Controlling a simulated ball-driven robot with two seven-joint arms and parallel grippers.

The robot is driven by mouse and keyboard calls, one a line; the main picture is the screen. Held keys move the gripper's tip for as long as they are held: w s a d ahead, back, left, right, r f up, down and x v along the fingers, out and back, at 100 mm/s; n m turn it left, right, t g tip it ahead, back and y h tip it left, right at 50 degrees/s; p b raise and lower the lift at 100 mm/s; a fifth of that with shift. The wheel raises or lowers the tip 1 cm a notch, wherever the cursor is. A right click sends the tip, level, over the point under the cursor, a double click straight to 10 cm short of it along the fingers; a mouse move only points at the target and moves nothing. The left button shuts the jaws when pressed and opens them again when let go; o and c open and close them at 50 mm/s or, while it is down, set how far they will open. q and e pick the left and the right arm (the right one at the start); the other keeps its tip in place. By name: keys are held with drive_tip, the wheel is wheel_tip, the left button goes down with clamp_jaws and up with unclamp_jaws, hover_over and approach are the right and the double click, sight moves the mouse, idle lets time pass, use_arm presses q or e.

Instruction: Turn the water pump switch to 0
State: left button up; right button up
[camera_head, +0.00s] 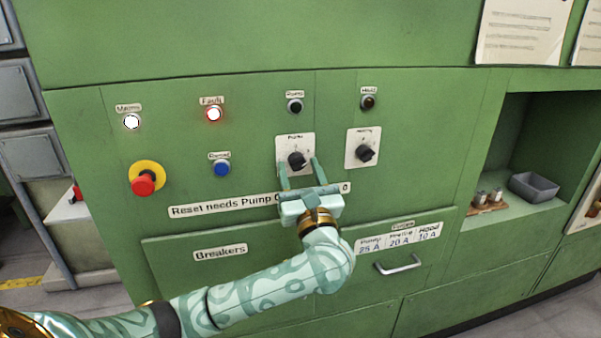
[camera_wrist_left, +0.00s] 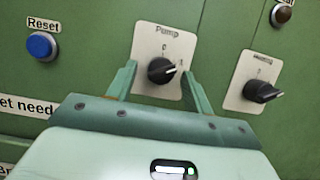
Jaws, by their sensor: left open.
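The pump switch (camera_head: 297,160) is a black rotary knob on a white plate marked Pump, set in the green panel. In the left wrist view the pump switch (camera_wrist_left: 161,70) has its white pointer line turned to the right, toward the 1; the 0 mark is at the top of the plate. My left gripper (camera_head: 298,169) is open and empty, with one finger on each side of the knob in the picture. In the left wrist view its fingertips (camera_wrist_left: 160,74) also flank the knob with gaps. I cannot tell how far they are from the plate. My right gripper is not in view.
A second switch (camera_head: 365,154) sits to the right of the pump switch. A blue Reset button (camera_head: 222,168) and a red emergency button (camera_head: 145,180) are to the left. The Fault lamp (camera_head: 214,114) glows red-white. A drawer handle (camera_head: 398,264) sticks out at lower right.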

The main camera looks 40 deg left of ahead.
use_arm(q)
drive_tip(key=c, duration=1)
drive_tip(key=shift+o, duration=0.2)
